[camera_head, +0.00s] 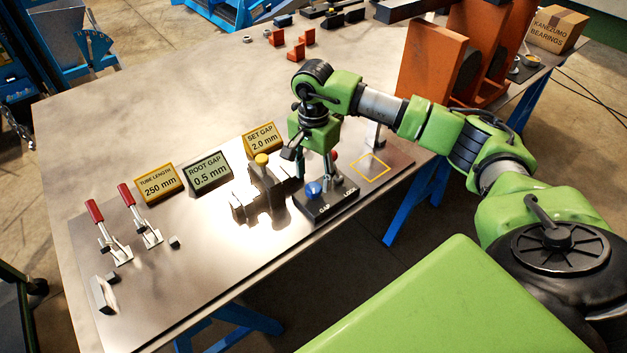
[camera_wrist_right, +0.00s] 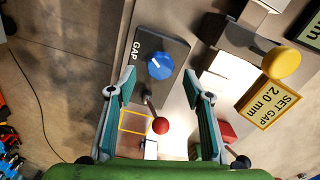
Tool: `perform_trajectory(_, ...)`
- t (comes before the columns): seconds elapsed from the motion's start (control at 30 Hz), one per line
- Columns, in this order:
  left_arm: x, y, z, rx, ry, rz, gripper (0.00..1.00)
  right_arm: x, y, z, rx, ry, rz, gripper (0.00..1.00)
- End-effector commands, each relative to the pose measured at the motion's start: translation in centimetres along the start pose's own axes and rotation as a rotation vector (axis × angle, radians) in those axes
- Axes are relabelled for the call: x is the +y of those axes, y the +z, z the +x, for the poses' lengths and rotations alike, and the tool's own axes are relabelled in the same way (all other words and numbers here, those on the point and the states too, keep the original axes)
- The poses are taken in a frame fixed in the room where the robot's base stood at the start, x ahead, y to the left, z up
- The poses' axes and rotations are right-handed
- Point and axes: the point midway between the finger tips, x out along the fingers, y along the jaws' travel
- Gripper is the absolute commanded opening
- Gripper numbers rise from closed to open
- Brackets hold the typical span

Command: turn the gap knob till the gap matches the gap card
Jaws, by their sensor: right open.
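The blue gap knob (camera_head: 313,188) sits on a black block (camera_head: 322,210) marked GAP and LOCK. In the right wrist view the knob (camera_wrist_right: 160,66) has a white pointer line. My right gripper (camera_head: 312,166) is open above the block; in its wrist view the fingertips (camera_wrist_right: 158,80) stand apart on either side of the knob's near edge, and contact cannot be told. A yellow card (camera_head: 262,138) reads SET GAP 2.0 mm; a green card (camera_head: 208,173) reads ROOT GAP 0.5 mm. My left gripper is not in view.
The red-balled lock lever (camera_wrist_right: 160,125) stands between my right fingers. Red-handled clamps (camera_head: 125,196) and a TUBE LENGTH 250 mm card (camera_head: 159,185) are further left. A yellow square (camera_head: 371,167) is marked right.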

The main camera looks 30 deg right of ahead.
Motion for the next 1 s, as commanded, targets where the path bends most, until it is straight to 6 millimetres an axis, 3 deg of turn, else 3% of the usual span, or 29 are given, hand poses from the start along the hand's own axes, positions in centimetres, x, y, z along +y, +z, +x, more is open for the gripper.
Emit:
perform_trajectory(0.23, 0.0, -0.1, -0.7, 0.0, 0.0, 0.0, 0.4, 0.0, 0.1, 3.0, -0.002, 0.001, 0.0, 0.47)
perform_trajectory(0.6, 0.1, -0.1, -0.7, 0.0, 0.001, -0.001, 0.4, 0.0, 0.1, 3.6, -0.001, -0.001, -0.001, 0.47)
perform_trajectory(0.77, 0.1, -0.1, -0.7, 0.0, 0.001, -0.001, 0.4, 0.0, 0.1, 3.6, -0.001, -0.001, 0.0, 0.08)
perform_trajectory(1.0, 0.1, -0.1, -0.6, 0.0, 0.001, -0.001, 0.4, 0.0, 0.1, 3.6, -0.001, 0.0, 0.007, 0.08)
